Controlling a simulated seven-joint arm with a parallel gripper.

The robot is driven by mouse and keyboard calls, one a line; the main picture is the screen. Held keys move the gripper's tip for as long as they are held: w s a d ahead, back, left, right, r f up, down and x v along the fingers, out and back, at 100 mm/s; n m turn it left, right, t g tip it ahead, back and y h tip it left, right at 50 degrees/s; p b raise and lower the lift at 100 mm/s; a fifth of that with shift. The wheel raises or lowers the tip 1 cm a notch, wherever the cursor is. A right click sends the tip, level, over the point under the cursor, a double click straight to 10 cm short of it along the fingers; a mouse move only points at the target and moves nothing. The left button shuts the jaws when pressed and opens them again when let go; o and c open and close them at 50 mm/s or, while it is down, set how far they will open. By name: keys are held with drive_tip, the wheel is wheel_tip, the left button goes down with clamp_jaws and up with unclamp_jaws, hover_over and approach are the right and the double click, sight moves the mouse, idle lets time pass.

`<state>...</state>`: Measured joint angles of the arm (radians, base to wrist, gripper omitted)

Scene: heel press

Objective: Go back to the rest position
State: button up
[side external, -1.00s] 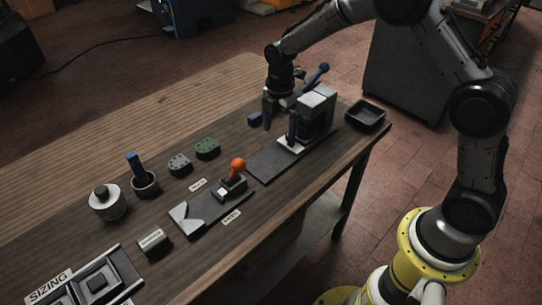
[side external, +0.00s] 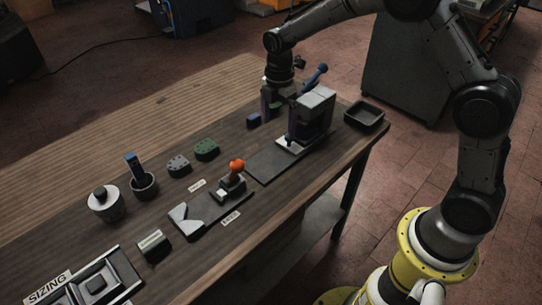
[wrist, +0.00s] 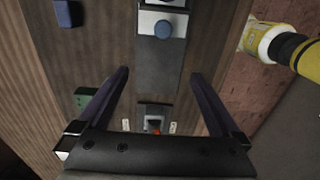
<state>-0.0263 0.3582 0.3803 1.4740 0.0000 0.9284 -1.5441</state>
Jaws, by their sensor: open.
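My gripper (side external: 270,105) hangs over the far end of the table, behind the grey press (side external: 312,118) with the blue lever (side external: 315,75). In the wrist view my gripper (wrist: 160,85) has its two fingers wide apart with nothing between them. The press's round blue knob end (wrist: 164,29) and its pale block show at the top of the wrist view. A small blue block (side external: 253,120) lies on the table close to my gripper; it also shows in the wrist view (wrist: 68,13).
A black tray (side external: 364,115) is at the table's right edge. An orange-knobbed fixture (side external: 236,167), green block (side external: 206,149), grey block (side external: 178,165), cup with blue-handled tool (side external: 143,184) and lidded pot (side external: 105,203) stand nearer. The left strip of table (side external: 100,150) is clear.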

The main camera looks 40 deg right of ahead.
drive_tip(key=s+r+m+t, duration=0.2)
drive_tip(key=s+r, duration=0.4)
drive_tip(key=r, duration=0.4)
drive_tip(key=s+r+m+t, duration=0.1)
drive_tip(key=s+r+t, duration=0.1)
drive_tip(key=s+r, duration=0.5)
drive_tip(key=s+d+f+m+t, duration=0.1)
drive_tip(key=s+m, duration=1.4)
drive_tip(key=s, duration=0.1)
drive_tip(key=shift+s+f+t, duration=0.3)
drive_tip(key=shift+f, duration=0.1)
